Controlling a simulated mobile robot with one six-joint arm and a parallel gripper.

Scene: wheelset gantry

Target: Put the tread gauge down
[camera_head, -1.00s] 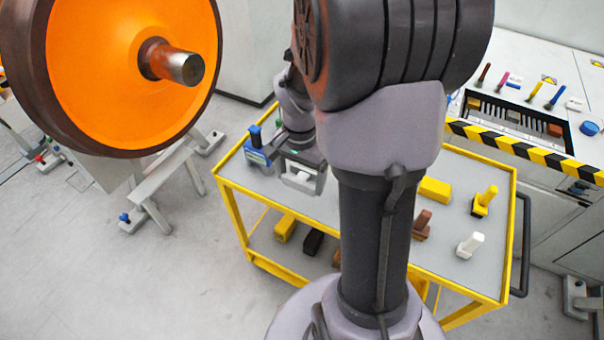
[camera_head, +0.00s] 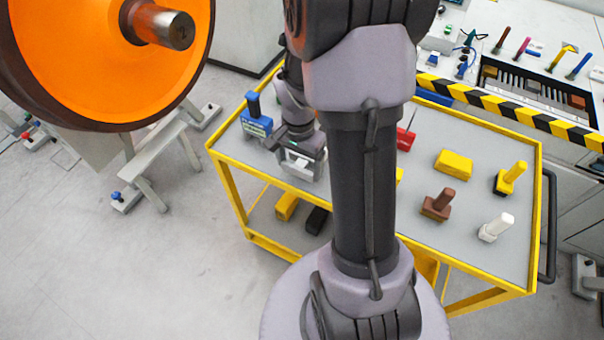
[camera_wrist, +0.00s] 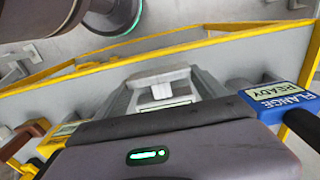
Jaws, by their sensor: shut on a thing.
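My gripper (camera_head: 301,164) is low over the left end of the cart top, pointing down. It is shut on a light grey and white piece, which I take for the tread gauge (camera_wrist: 160,90). In the wrist view the piece shows beyond the dark gripper body, which hides part of it. I cannot tell whether its underside touches the cart top. In the wrist view that blue gauge (camera_wrist: 278,97) is at the right, labelled FLANGE READY.
The yellow-railed cart (camera_head: 470,140) carries a yellow block (camera_head: 453,163) and brown (camera_head: 437,206), yellow (camera_head: 511,178) and white (camera_head: 496,227) handled pieces at the right. An orange wheel (camera_head: 90,50) stands at upper left. A striped bench edge (camera_head: 510,112) lies behind the cart.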

